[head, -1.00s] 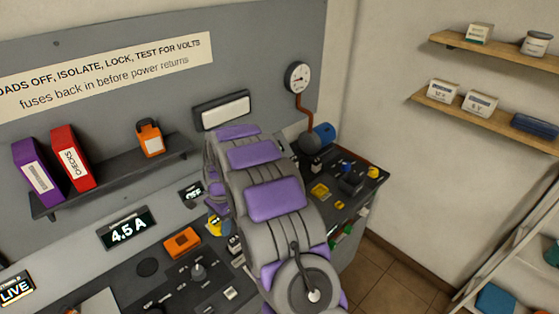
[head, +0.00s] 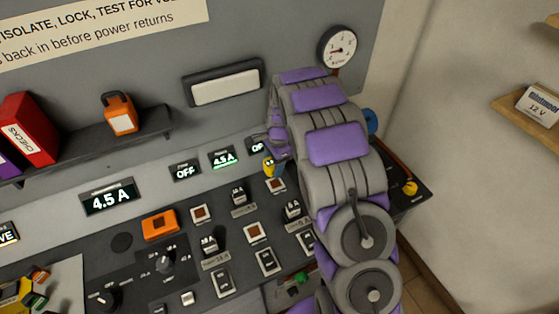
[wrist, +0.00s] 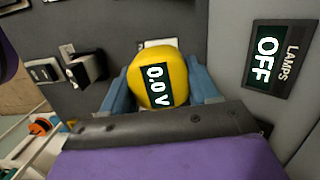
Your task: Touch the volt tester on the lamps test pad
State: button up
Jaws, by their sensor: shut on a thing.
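My gripper (wrist: 163,88) is shut on the yellow volt tester (wrist: 158,80), with a blue finger on each side of it. The tester's screen reads 0.0 V. In the head view the tester (head: 268,166) shows small at the left edge of my arm, close to the upper right of the panel. A pad with a brown square and pale frame (head: 275,186) lies just below it; I cannot tell whether they touch. The lamps display (wrist: 269,60) reads OFF, right of the tester in the wrist view. A pale plate edge (wrist: 160,43) shows behind the tester.
Black fuse holders (head: 209,244) and switches (head: 267,262) stand out from the panel. An orange device (head: 160,225) lies at its left. A shelf (head: 150,129) juts out above. A gauge (head: 338,47) hangs at the upper right. My arm hides the panel's right part.

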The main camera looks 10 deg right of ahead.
jog(key=shift+w+d+f, duration=0.15)
jog(key=shift+d+f, duration=0.15)
jog(key=shift+d, duration=0.15)
jog(key=shift+d+f, duration=0.15)
jog(key=shift+f, duration=0.15)
jog(key=b, duration=0.3)
send_over(275, 184)
jog(key=shift+w+d+f, duration=0.1)
jog(key=shift+d+f, duration=0.05)
jog(key=shift+f, duration=0.95)
jog(key=shift+w+d+f, duration=0.1)
jog(key=shift+f, duration=0.95)
jog(key=shift+d+f+p, duration=0.1)
jog(key=shift+f+p, duration=0.05)
jog(key=shift+p, duration=0.2)
jog(key=shift+f, duration=0.5)
jog(key=shift+s+f+p, duration=0.1)
jog(key=shift+f+p, duration=0.05)
jog(key=shift+p, duration=0.4)
jog(key=shift+r+p, duration=1.75)
jog(key=shift+r, duration=1.8)
